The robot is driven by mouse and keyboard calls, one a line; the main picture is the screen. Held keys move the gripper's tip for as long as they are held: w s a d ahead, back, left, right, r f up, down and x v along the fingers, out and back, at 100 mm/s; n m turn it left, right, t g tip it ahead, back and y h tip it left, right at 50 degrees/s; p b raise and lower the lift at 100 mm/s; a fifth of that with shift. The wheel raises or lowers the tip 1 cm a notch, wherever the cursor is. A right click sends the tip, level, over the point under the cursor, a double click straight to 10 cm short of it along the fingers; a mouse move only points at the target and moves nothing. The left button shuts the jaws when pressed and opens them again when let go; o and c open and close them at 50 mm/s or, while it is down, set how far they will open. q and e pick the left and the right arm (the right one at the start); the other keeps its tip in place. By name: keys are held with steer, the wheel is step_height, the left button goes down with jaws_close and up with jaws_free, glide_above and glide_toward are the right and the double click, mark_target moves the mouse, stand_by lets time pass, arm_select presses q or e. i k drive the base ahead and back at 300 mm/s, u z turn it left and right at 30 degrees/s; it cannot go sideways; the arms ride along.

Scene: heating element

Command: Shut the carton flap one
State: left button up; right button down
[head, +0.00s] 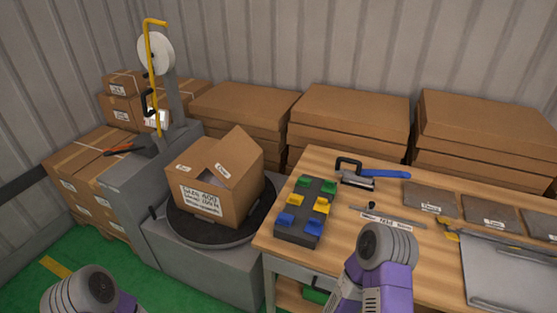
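The cardboard carton (236,203) stands on a round black turntable (187,228) left of the workbench. A white label with black print is on its front face. A brown flap (238,147) at the top right stands raised and slanted. Another top panel at the left looks lower, and a gap with a lighter area shows between them. I cannot tell which flap is flap one. Purple and grey parts of my two arms show at the bottom left and bottom centre-right, apart from the carton. Neither gripper's fingers are in view.
The workbench (343,213) holds a grey block with coloured clips (306,212), a blue-handled tool (378,174) and grey pouches (430,198). A grey post with a yellow bar (154,85) rises behind the carton. Stacked cartons (352,118) line the wall.

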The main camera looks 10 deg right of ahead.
mark_target(230, 159)
steer(key=u, duration=1.15)
steer(key=i, duration=0.75)
